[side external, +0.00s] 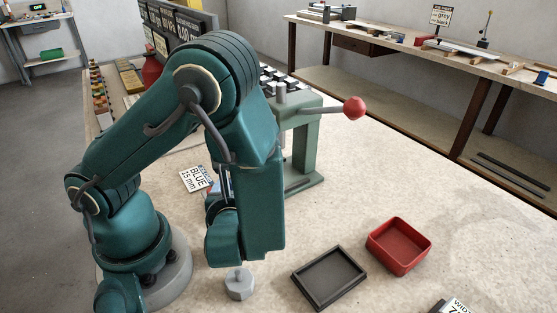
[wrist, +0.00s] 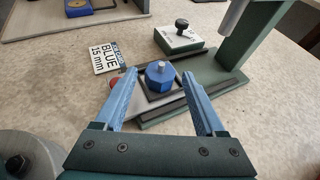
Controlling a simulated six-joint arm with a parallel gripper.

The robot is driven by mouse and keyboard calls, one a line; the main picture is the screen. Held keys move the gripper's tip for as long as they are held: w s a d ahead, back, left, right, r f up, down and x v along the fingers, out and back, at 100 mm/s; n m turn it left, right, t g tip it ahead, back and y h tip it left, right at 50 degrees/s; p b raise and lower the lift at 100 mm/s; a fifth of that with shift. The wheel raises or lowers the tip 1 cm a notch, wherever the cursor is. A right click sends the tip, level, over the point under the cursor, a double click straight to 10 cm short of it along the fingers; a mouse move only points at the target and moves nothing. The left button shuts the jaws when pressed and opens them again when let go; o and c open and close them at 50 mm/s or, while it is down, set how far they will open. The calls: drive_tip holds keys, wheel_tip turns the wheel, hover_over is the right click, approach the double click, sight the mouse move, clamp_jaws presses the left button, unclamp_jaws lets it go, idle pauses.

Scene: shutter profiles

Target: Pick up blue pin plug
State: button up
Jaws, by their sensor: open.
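The blue pin plug (wrist: 160,79) is an eight-sided blue block with a small knob on top. In the wrist view it sits in a dark square tray (wrist: 143,84) at the foot of the green press. My gripper (wrist: 159,73) is open and empty, with its two blue fingers spread to the left and right of the plug in the picture. I cannot tell how far above the plug the fingertips are. In the side external view my arm hides the plug and most of the gripper.
The green press (side external: 303,150), with a red-balled lever (side external: 354,108), stands close on the right. A "BLUE 15 mm" card (wrist: 106,57) lies left of the plug. An empty dark tray (side external: 330,277) and red bin (side external: 399,247) lie to the right.

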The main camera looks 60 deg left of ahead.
drive_tip(key=shift+f, duration=0.15)
drive_tip(key=shift+x, duration=2.45)
drive_tip(key=shift+d, duration=0.1)
clamp_jaws()
drive_tip(key=shift+w+r, duration=0.1)
drive_tip(key=shift+r, duration=0.1)
